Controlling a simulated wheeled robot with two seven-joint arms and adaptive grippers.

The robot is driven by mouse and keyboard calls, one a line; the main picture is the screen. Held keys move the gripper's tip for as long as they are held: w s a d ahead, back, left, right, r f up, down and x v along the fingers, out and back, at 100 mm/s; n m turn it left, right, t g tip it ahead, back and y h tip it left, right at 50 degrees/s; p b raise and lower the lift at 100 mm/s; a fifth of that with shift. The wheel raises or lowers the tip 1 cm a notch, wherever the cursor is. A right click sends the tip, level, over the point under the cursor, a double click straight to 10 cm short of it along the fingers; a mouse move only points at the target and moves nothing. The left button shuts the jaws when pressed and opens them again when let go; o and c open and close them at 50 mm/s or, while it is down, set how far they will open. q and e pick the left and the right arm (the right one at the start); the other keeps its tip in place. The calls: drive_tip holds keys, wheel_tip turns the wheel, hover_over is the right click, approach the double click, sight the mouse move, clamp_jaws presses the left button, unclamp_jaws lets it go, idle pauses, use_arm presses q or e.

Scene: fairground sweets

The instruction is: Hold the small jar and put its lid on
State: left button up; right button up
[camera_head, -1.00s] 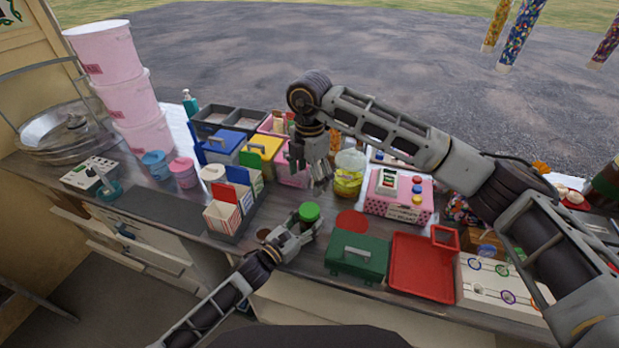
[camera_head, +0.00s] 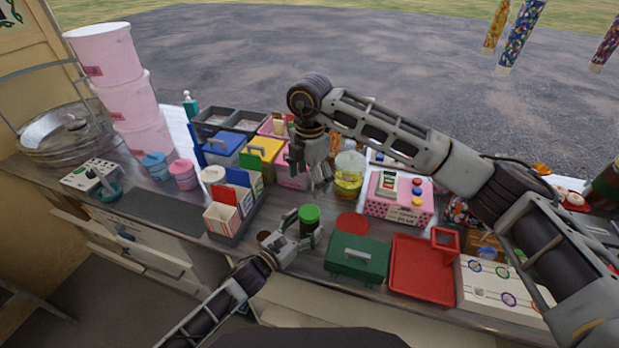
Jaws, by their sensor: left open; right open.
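A small jar (camera_head: 309,229) stands on the counter with a green lid (camera_head: 309,213) at its top; whether the lid is seated cannot be told. My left gripper (camera_head: 300,229) is open just to the lower left of the jar, its fingers close to the jar's side. Contact cannot be told at this size. My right gripper (camera_head: 312,178) is open and empty above the counter, behind the small jar and left of a larger jar with yellow-green contents (camera_head: 348,178).
A red tray (camera_head: 421,275) lies farther right. A sectioned holder with cartons (camera_head: 232,208) stands left. A small brown round thing (camera_head: 263,236) is beside my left gripper.

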use_arm(q)
drive_tip(key=shift+v, duration=5.2)
drive_tip(key=shift+s+a, duration=0.1)
